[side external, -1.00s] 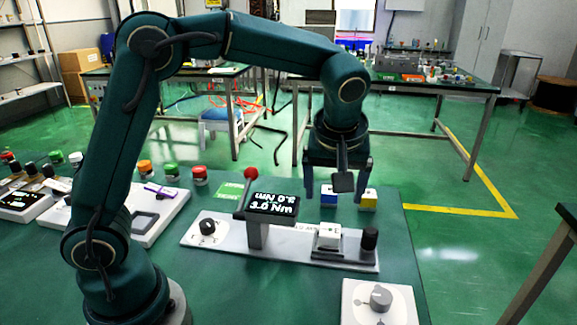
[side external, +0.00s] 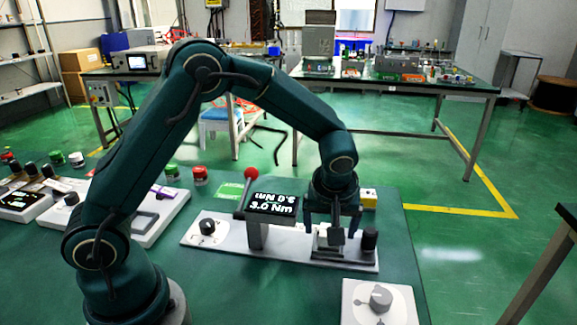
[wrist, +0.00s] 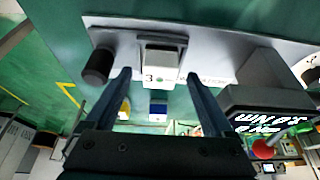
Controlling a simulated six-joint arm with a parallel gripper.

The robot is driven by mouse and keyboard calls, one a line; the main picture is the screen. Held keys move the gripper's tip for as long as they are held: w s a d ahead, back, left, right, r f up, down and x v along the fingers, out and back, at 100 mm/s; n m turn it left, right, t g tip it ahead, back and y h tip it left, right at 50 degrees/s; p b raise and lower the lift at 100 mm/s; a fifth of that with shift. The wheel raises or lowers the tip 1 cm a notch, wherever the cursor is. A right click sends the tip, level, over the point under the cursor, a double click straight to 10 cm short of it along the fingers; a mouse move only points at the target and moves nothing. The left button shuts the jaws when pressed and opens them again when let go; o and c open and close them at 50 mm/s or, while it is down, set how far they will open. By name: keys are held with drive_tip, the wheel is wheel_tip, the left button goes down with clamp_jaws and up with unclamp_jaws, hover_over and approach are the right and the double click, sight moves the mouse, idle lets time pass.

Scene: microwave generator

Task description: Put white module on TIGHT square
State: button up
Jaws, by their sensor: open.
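The white module (wrist: 161,57) is a small pale block on a grey-white base plate (wrist: 215,58), in the upper middle of the wrist view. My gripper (wrist: 158,75) is open, its two fingers apart, with the module seen between and just beyond the tips. In the side view my gripper (side external: 332,232) is low over the right part of the plate (side external: 285,252), and it mostly hides the module. I cannot make out a square marked TIGHT; a green card (side external: 231,190) lies behind the display, its lettering too small to read.
A black knob (side external: 369,240) stands close right of my gripper. A display (side external: 271,204) reading 3.0 Nm stands on a post to the left. A yellow-and-white block (side external: 369,198) is behind. A grey-knob box (side external: 380,298) sits in front. A red ball (side external: 251,174) rises behind the display.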

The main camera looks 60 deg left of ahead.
clamp_jaws()
